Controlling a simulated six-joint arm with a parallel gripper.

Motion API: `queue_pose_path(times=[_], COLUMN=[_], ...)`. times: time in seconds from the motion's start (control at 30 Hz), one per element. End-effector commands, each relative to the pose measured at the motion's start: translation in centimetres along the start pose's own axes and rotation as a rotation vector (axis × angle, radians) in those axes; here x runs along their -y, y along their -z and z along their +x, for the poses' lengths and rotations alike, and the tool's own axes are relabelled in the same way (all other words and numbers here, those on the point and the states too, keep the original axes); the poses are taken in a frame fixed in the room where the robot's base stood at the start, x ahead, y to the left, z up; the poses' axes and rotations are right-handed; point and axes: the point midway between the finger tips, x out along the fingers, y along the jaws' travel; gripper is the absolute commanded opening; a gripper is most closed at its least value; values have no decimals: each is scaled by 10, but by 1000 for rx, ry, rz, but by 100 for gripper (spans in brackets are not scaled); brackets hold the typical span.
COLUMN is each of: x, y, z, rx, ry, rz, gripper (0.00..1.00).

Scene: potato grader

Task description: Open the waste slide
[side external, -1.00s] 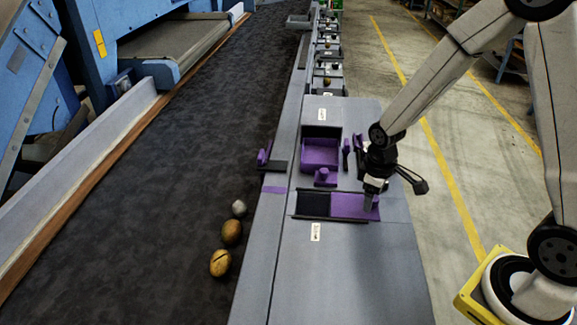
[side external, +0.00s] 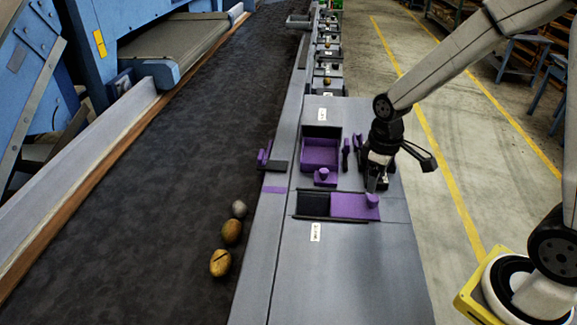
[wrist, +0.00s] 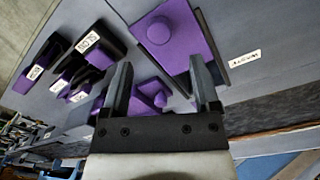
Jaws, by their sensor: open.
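The waste slide (side external: 350,206) is a flat purple plate with a round knob on its right end, set between dark rails on the grey bench. It lies at the right of its track, with a black section showing on the left. In the wrist view the slide (wrist: 190,22) and its knob are beyond my fingertips. My gripper (side external: 375,186) is open and empty, just above and behind the knob in the side view, apparently clear of it. In the wrist view the two fingers of my gripper (wrist: 160,78) stand apart, with another purple knobbed part (wrist: 150,98) between and below them.
A purple bin (side external: 320,152) with a knobbed part in front stands behind the slide. Small purple-and-black holders are beside it. The dark belt (side external: 150,200) on the left carries several potatoes (side external: 231,232). The bench front is clear.

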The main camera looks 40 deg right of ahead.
Motion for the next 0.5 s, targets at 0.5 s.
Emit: queue_pose_path(times=[0.5], x=[0], y=[0], z=[-17], rx=[0], ry=[1], rz=[-1], gripper=[78])
